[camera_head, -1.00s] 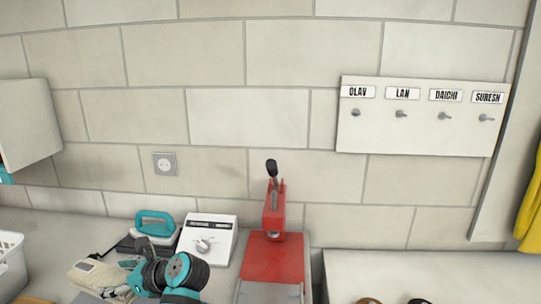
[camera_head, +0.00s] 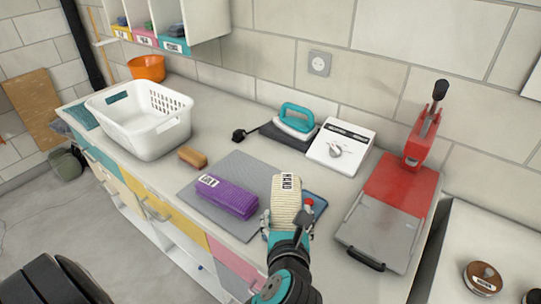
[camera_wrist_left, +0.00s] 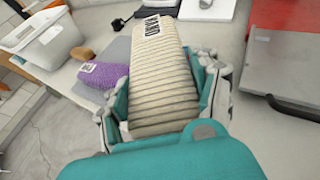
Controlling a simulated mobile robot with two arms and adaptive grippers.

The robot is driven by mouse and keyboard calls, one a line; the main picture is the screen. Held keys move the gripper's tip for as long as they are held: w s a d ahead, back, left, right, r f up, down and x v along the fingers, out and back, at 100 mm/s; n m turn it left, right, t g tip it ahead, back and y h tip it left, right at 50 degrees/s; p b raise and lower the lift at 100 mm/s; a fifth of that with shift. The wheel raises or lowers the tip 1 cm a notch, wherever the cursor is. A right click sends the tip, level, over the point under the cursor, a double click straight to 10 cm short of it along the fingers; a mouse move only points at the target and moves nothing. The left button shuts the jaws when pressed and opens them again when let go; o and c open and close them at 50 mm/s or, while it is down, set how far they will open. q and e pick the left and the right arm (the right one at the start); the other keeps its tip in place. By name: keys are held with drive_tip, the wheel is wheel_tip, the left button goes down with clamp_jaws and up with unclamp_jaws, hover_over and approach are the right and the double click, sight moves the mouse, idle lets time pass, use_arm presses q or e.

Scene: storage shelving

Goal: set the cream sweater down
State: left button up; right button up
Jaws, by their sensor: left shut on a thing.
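The cream sweater (camera_head: 286,196) is a folded, ribbed bundle with a label reading HAND. My left gripper (camera_head: 287,228) is shut on it and holds it over the counter, at the right edge of the grey mat (camera_head: 239,168). In the left wrist view the sweater (camera_wrist_left: 162,85) lies between the two teal fingers (camera_wrist_left: 165,108). I cannot tell whether its underside touches the counter. A folded purple sweater (camera_head: 227,198) with a white label lies on the mat, left of the cream one. My right gripper is not in view.
A white basket (camera_head: 147,125) and a brown brush-like block (camera_head: 192,157) are to the left. An iron (camera_head: 296,118), a white dial box (camera_head: 341,149) and a red press (camera_head: 399,190) stand behind and right. A blue flat item (camera_head: 315,205) lies partly hidden beside the sweater.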

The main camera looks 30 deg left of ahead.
sight(279, 184)
use_arm(q)
drive_tip(key=w+a+n+y+p, duration=0.1)
drive_tip(key=w+a, duration=0.1)
drive_tip(key=w+a+r+n+g+y, duration=0.1)
drive_tip(key=w+a, duration=0.1)
drive_tip(key=w, duration=0.1)
drive_tip(key=w+a+r+n+p, duration=0.1)
drive_tip(key=w+a, duration=0.1)
drive_tip(key=shift+w+a+r+g+y+p, duration=0.15)
drive_tip(key=shift+w+g+y+p, duration=0.15)
drive_tip(key=shift+g+y+p, duration=0.1)
drive_tip(key=w+a+f+n+g+y+p, duration=0.1)
drive_tip(key=w+a+n+g+y+p, duration=0.25)
drive_tip(key=w+a, duration=0.65)
drive_tip(key=shift+g+h, duration=0.25)
drive_tip(key=shift+h, duration=0.2)
drive_tip(key=f, duration=0.2)
drive_tip(key=a+f, duration=0.1)
drive_tip(key=f, duration=0.1)
drive_tip(key=s+f, duration=0.1)
drive_tip(key=shift+s+a+f, duration=0.1)
drive_tip(key=shift+a+f, duration=0.15)
drive_tip(key=shift+f, duration=0.15)
drive_tip(key=shift+n, duration=0.25)
drive_tip(key=shift+f, duration=2.4)
drive_tip(key=o, duration=1.4)
drive_tip(key=shift+f, duration=0.15)
